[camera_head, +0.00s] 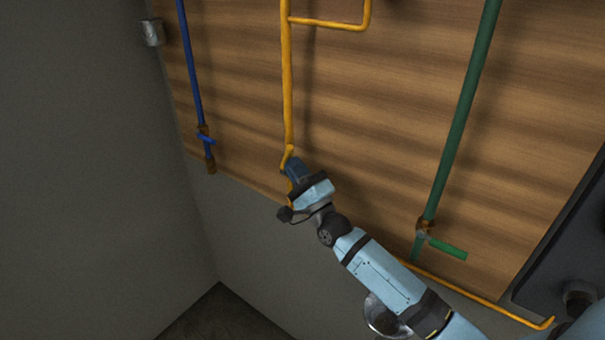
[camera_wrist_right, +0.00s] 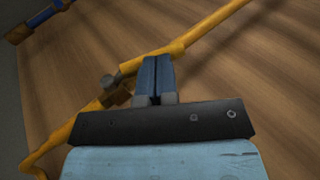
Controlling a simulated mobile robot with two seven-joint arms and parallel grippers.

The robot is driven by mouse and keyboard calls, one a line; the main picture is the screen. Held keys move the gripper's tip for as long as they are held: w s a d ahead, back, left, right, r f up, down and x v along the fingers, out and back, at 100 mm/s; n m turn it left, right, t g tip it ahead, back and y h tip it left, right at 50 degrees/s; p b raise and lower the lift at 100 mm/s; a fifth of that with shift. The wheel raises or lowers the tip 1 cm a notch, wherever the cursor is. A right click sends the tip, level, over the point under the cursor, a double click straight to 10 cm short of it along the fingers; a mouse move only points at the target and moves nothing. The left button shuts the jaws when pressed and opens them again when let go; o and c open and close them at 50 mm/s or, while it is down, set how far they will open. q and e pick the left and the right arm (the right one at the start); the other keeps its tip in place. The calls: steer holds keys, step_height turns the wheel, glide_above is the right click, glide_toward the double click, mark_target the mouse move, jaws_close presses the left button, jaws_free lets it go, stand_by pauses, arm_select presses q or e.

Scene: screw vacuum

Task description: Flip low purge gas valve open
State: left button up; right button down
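The yellow pipe (camera_head: 287,80) runs down the wooden panel to a valve with a yellow handle (camera_head: 287,154). My right gripper (camera_head: 291,163) is at this valve and covers much of it in the head view. In the right wrist view the two dark blue fingers (camera_wrist_right: 155,62) lie together, with only a thin line between them. The yellow handle (camera_wrist_right: 128,68) passes at the fingertips, slanted to the pipe, and the brown valve body (camera_wrist_right: 117,97) shows left of the fingers. Whether the fingers touch the handle is hard to tell. My left gripper is not in view.
A blue pipe (camera_head: 190,60) with a blue-handled valve (camera_head: 205,137) is to the left. A green pipe (camera_head: 462,110) with a green handle (camera_head: 448,249) stands to the right. A grey wall (camera_head: 80,170) closes the left side. A dark box (camera_head: 565,245) is at the right edge.

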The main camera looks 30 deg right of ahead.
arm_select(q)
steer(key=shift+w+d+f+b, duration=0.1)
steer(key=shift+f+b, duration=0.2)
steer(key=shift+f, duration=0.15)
arm_select(e)
steer(key=shift+x, duration=1.05)
steer(key=shift+a, duration=0.15)
steer(key=shift+r, duration=0.25)
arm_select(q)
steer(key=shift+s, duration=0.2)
arm_select(e)
steer(key=shift+s+f, duration=0.1)
steer(key=shift+s, duration=0.05)
